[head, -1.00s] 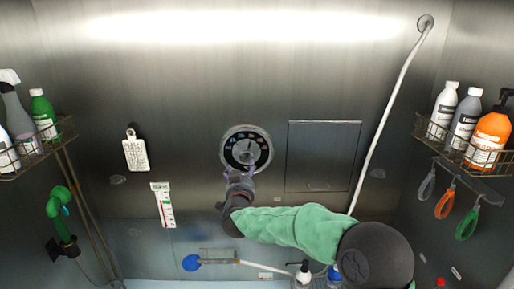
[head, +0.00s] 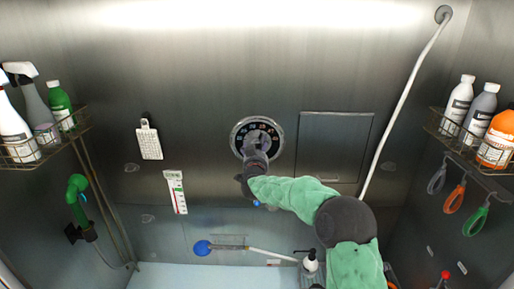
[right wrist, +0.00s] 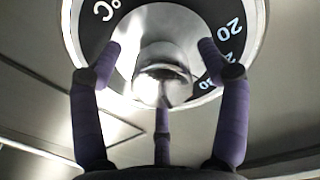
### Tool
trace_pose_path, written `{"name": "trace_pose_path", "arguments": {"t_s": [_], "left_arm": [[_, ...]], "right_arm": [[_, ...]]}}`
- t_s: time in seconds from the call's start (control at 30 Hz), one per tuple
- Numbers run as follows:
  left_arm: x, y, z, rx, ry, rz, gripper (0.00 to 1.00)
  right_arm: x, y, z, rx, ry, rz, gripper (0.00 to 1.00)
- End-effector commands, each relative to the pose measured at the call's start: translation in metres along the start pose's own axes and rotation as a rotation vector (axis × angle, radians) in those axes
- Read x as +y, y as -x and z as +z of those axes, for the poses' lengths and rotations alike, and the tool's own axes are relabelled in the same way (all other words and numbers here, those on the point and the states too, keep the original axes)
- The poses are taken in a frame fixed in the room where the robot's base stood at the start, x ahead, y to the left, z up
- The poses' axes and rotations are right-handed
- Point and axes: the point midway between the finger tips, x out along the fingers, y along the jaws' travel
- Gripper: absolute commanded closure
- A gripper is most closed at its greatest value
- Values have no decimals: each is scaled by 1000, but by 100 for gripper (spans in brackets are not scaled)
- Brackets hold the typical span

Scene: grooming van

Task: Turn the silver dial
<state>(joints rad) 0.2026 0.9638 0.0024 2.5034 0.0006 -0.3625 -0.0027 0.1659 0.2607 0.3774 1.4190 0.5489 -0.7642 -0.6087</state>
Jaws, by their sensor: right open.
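The silver dial (head: 258,134) is set in the back wall, with a black ring of white markings around its silver centre. In the right wrist view the silver knob (right wrist: 163,70) fills the middle, with "°C" and "20" on the dark ring. My right gripper (right wrist: 160,75) is open, its purple fingers apart on both sides of the knob and a third finger below. I cannot tell whether the fingers touch it. In the head view my right gripper (head: 257,150) covers the lower part of the dial. My left gripper is not in view.
A flat panel (head: 334,145) is right of the dial, with a white hose (head: 400,100) beyond it. A white brush (head: 149,140) and a thermometer strip (head: 176,192) hang at left. Bottle racks (head: 50,140) (head: 465,140) flank both sides.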

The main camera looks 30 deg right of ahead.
Motion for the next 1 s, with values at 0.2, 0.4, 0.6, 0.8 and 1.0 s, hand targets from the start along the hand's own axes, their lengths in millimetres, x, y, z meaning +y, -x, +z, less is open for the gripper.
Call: {"name": "trace_pose_path", "arguments": {"t_s": [0.2, 0.4, 0.6, 0.8, 1.0], "left_arm": [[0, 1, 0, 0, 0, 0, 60], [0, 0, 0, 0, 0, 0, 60], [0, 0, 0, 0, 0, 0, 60], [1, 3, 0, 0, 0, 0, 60], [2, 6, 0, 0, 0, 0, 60]], "right_arm": [[0, -4, 0, 1, 0, 0, 24], [0, -3, 0, 1, 0, 0, 41], [0, -3, 0, -1, 0, 0, 81], [0, -3, 1, -3, 22, -1, 81], [0, -3, 2, -3, 76, -2, 81]]}}
